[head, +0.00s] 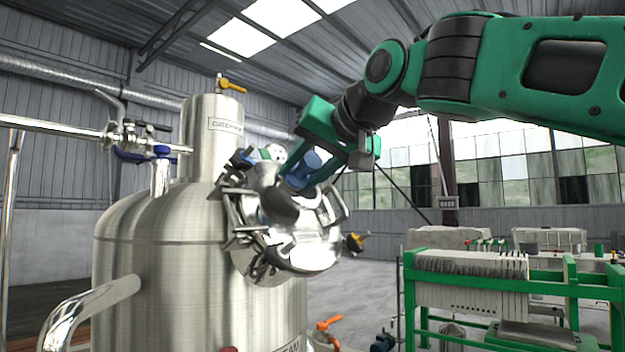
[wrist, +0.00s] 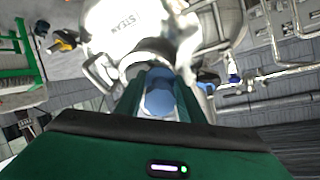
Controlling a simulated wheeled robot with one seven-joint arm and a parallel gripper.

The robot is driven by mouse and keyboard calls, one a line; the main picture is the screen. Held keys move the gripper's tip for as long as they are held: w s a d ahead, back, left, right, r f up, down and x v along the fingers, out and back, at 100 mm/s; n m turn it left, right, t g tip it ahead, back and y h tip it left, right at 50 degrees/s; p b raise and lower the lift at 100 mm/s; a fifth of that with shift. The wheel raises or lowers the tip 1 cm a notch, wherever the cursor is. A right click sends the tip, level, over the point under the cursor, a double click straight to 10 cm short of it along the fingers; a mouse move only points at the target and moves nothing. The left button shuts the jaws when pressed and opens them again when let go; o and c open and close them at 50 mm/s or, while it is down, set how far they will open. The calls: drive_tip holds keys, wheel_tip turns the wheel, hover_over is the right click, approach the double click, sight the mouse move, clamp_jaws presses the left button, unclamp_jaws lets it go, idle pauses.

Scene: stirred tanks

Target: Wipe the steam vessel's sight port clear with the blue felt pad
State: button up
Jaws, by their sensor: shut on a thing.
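The steel steam vessel (head: 165,245) stands at the left of the head view, with lettering low on its wall. Its round bright port fitting (head: 310,245), ringed by clamps, faces right. My gripper (head: 304,172) is in front of the fitting's upper part, shut on the pad's blue grip (head: 297,180). The pad's dark round end (head: 281,206) points at the fitting; I cannot tell whether it touches. In the wrist view the blue grip (wrist: 160,97) sits between my green fingers, with bright metal lettered "STEAM" (wrist: 125,18) beyond. Much of the port face is hidden or glaring, so its clouding is unclear.
Clamps and a black and yellow knob (head: 354,242) stick out around the fitting. A pipe with valves (head: 110,135) runs in from the left. A green plate press (head: 480,275) stands at the right.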

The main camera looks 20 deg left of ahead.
drive_tip(key=shift+d, duration=0.1)
drive_tip(key=shift+s+d+r, duration=0.35)
drive_tip(key=shift+d+r, duration=0.2)
drive_tip(key=shift+d, duration=0.2)
drive_tip(key=shift+s+d+r, duration=0.3)
drive_tip(key=shift+d+r, duration=0.2)
drive_tip(key=shift+d, duration=0.3)
drive_tip(key=shift+s+d+r, duration=0.35)
drive_tip(key=shift+d+r, duration=0.2)
drive_tip(key=shift+d, duration=0.2)
drive_tip(key=shift+s+d+r, duration=0.25)
drive_tip(key=shift+d+r, duration=0.15)
drive_tip(key=shift+d, duration=0.2)
drive_tip(key=shift+s+d+r, duration=0.25)
drive_tip(key=shift+d+r, duration=0.15)
drive_tip(key=shift+d, duration=0.2)
drive_tip(key=shift+a, duration=0.1)
drive_tip(key=shift+w+a+f, duration=0.5)
drive_tip(key=shift+a, duration=0.65)
drive_tip(key=shift+w+a+f, duration=0.45)
drive_tip(key=shift+a+f, duration=0.1)
drive_tip(key=shift+a, duration=0.6)
drive_tip(key=shift+w+a+f, duration=0.5)
drive_tip(key=shift+a, duration=0.65)
drive_tip(key=shift+w+a+f, duration=0.15)
drive_tip(key=shift+a+f, duration=0.1)
drive_tip(key=shift+a, duration=0.15)
drive_tip(key=shift+w, duration=0.1)
